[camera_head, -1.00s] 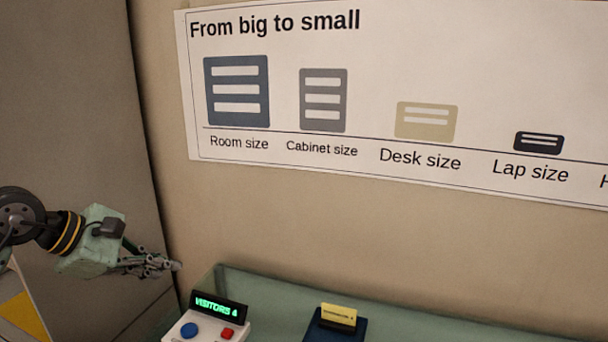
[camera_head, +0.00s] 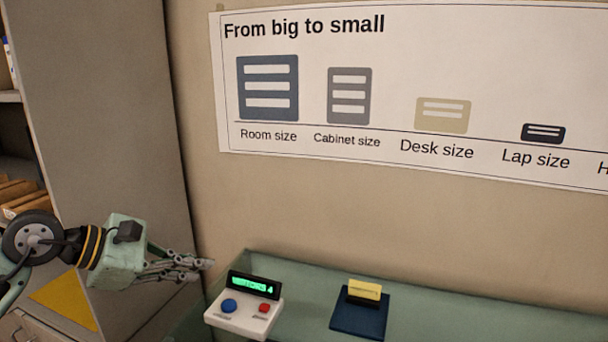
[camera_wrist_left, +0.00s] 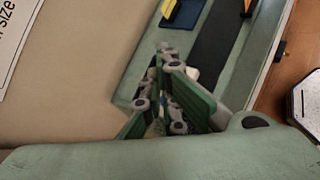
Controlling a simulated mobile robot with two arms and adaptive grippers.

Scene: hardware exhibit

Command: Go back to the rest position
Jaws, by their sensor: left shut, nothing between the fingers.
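My left gripper (camera_head: 200,269) comes in from the left in the head view, its fingers shut and empty. It is in the air to the left of and slightly above the visitor counter (camera_head: 243,316), a white box with a blue button, a red button and a dark display with green lettering. In the left wrist view the gripper's green finger pads (camera_wrist_left: 170,95) are close together over the display case. My right gripper is not in view.
A pale green case top (camera_head: 440,316) carries the counter and a dark blue stand (camera_head: 358,318) with a yellow card (camera_head: 364,290). Behind is a wall with a size poster (camera_head: 420,100). A grey cabinet side (camera_head: 110,110) and shelves with boxes (camera_head: 20,196) are at left.

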